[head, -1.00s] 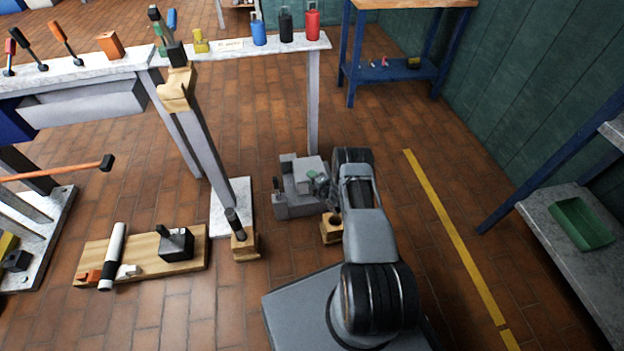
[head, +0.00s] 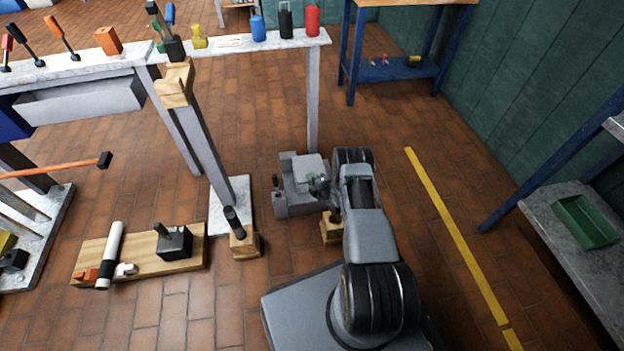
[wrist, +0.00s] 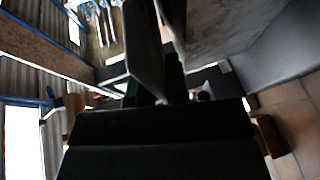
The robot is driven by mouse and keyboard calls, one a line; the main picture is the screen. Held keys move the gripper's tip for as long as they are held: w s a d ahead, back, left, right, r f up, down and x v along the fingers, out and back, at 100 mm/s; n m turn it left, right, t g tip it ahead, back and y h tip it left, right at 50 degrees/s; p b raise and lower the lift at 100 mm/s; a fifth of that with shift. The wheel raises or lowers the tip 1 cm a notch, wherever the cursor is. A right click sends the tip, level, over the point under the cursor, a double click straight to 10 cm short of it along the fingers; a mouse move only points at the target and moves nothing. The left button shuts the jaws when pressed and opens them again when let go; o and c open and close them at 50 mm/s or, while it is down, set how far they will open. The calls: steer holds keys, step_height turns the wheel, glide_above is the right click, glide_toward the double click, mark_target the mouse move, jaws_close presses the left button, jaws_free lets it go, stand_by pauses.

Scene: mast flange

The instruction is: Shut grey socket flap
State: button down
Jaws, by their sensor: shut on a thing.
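The grey socket box (head: 297,201) stands on the floor just left of my arm, in the middle of the head view. Its pale grey flap (head: 308,168) shows on top, with a small green patch near my gripper. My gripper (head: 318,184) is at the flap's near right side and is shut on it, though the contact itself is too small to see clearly. In the wrist view the dark gripper body fills the bottom, and grey surfaces (wrist: 145,55) rise close in front of the fingers. The flap's exact angle cannot be told.
A wooden block (head: 331,232) stands close in front of the box, partly behind my arm. Another wooden block with a black peg (head: 243,244) and the post foot (head: 232,200) are to the left. Floor is free right of my arm, towards the yellow line (head: 457,236).

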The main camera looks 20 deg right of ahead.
steer(key=shift+s+f, duration=0.1)
steer(key=shift+f, duration=0.15)
steer(key=c, duration=1.2)
jaws_free()
steer(key=shift+r, duration=0.1)
